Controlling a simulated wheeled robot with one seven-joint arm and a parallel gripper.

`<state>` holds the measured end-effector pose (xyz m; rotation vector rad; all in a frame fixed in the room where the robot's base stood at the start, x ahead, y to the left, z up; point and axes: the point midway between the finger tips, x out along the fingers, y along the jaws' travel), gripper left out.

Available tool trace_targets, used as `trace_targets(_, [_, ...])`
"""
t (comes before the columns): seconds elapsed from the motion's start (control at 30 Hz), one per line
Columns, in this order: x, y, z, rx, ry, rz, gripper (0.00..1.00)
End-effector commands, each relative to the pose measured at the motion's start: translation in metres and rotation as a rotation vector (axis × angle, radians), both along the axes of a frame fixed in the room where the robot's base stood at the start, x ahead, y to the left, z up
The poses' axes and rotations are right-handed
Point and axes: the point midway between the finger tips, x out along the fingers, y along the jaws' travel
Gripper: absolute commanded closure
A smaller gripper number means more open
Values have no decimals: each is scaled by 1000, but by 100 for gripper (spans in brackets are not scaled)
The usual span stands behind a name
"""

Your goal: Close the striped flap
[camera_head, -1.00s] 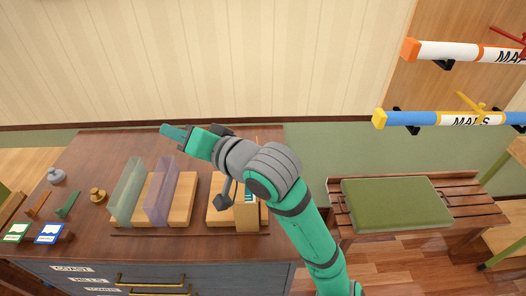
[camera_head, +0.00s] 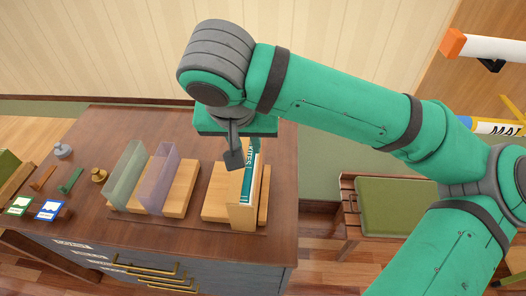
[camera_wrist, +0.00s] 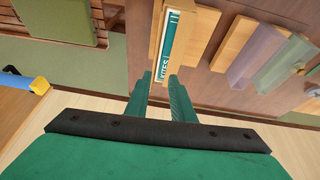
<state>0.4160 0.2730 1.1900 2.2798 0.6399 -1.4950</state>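I cannot make out a striped flap in either view. My gripper (camera_wrist: 160,77) is open, its two green fingers apart with the tips pointing at a teal book with white lettering (camera_wrist: 170,48). The book stands in a narrow wooden holder (camera_head: 241,214) on the desk, and its teal spine also shows in the head view (camera_head: 247,182). I cannot tell whether the fingers touch the book.
Two translucent dividers, one greenish (camera_head: 127,175) and one purple (camera_head: 158,180), stand left of the holder on the desk (camera_head: 110,128). Small knobs and label cards lie at the desk's left. A bench with a green cushion (camera_head: 395,207) is at the right, below wall-mounted tubes.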

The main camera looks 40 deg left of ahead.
Motion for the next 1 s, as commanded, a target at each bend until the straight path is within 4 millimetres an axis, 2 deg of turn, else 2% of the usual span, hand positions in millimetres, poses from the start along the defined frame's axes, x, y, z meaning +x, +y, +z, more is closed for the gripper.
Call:
trace_targets(0.23, [5,-7,-7,-38,-14,-22,78])
trace_targets(0.7, [32,5,-78,-36,-11,-21,78])
trace_targets(1.0, [41,8,-97,-35,-14,-21,78])
